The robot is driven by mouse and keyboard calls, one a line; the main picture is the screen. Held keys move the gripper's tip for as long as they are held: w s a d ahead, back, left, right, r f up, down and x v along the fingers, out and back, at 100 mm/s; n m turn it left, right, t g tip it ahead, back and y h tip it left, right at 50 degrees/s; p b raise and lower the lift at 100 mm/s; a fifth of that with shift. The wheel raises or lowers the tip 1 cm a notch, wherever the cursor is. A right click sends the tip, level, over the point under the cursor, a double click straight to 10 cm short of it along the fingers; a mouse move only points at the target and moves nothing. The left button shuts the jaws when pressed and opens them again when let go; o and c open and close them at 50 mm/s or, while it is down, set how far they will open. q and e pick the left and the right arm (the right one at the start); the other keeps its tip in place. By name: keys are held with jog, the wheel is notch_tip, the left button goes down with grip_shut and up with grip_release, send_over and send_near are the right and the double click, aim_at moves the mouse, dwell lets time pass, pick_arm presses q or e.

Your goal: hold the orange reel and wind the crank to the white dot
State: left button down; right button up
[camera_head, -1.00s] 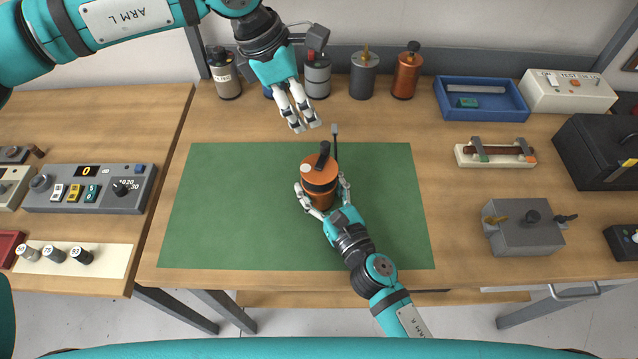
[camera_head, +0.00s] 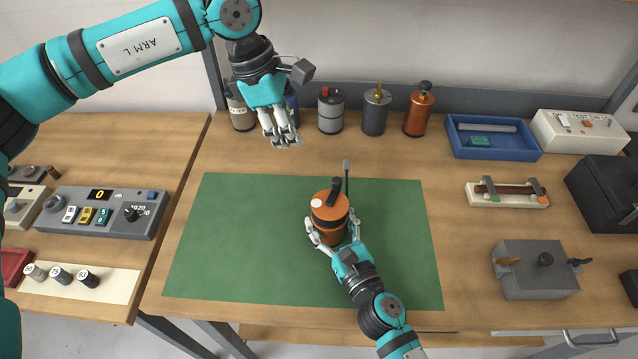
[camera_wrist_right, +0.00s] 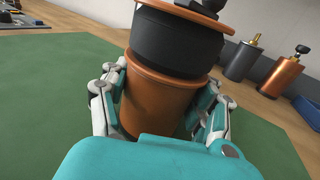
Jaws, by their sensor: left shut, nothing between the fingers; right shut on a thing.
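The orange reel (camera_head: 329,232) stands on the green mat (camera_head: 230,240), with a dark band round its middle. A white dot (camera_head: 317,203) shows on its orange top, at the left. A black crank (camera_head: 335,188) sits on the top toward the back. My right gripper (camera_head: 333,236) is shut around the reel's lower body; in the right wrist view its fingers hold the reel (camera_wrist_right: 160,105) from both sides. My left gripper (camera_head: 286,140) is shut and empty, above the table behind the reel and to its left, apart from it.
Several canisters, including a copper one (camera_head: 419,110), line the back edge. A blue tray (camera_head: 493,152) and a grey box (camera_head: 535,270) are at the right. The mat is otherwise clear.

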aim_at(334, 191)
pick_arm(q)
jog(key=d+x, duration=0.1)
jog(key=x, duration=0.9)
jog(key=shift+d+m, duration=0.3)
jog(key=shift+d, duration=0.15)
jog(key=shift+w+d+m+g, duration=0.15)
jog(key=shift+d+m+g, duration=0.1)
jog(key=shift+m, duration=0.45)
jog(key=shift+w+d+m+g, duration=0.1)
jog(key=shift+d+m+g, duration=0.15)
jog(key=shift+m, duration=0.45)
jog(key=shift+w+d+m+g+y, duration=0.1)
jog(key=shift+d+m+g+y, duration=0.2)
jog(key=shift+m, duration=0.5)
jog(key=shift+w+d+m+y, duration=0.1)
jog(key=shift+d+m, duration=0.3)
jog(key=shift+m, duration=0.4)
jog(key=shift+d+m, duration=0.25)
jog(key=shift+m, duration=0.35)
jog(key=shift+s+d+m+g+y, duration=0.15)
jog(key=shift+d+m, duration=0.25)
jog(key=shift+m, duration=0.5)
jog(key=shift+w+d+m+g+y, duration=0.1)
jog(key=shift+d+m+g+y, duration=0.2)
jog(key=shift+m, duration=0.6)
